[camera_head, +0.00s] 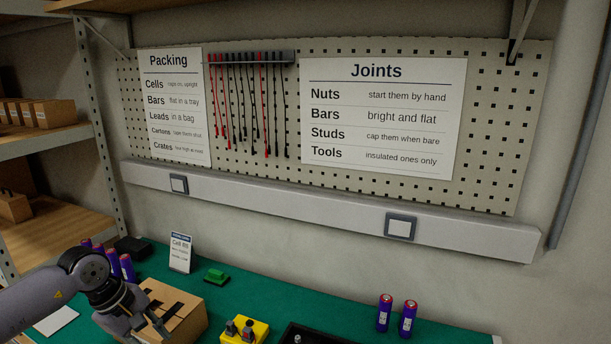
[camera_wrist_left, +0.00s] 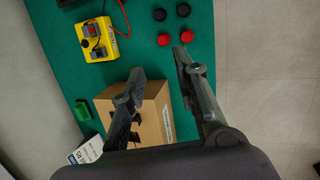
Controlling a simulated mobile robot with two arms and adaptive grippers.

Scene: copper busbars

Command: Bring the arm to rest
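My left gripper (camera_head: 145,322) comes in from the left in the head view, over the near side of a cardboard box (camera_head: 186,323). In the left wrist view its two fingers (camera_wrist_left: 162,62) are spread apart with nothing between them, and the box (camera_wrist_left: 152,118) lies behind them. I cannot tell from these views whether the fingers touch the box. My right gripper is in neither view. No copper busbar can be made out.
The green mat (camera_head: 275,300) holds a yellow device (camera_head: 254,333), a green block (camera_head: 215,276), a card (camera_head: 180,253) and purple cells (camera_head: 384,312). A dark tray (camera_head: 318,335) is at the front. Red and black round pieces (camera_wrist_left: 164,39) show in the wrist view. A pegboard wall (camera_head: 500,120) stands behind.

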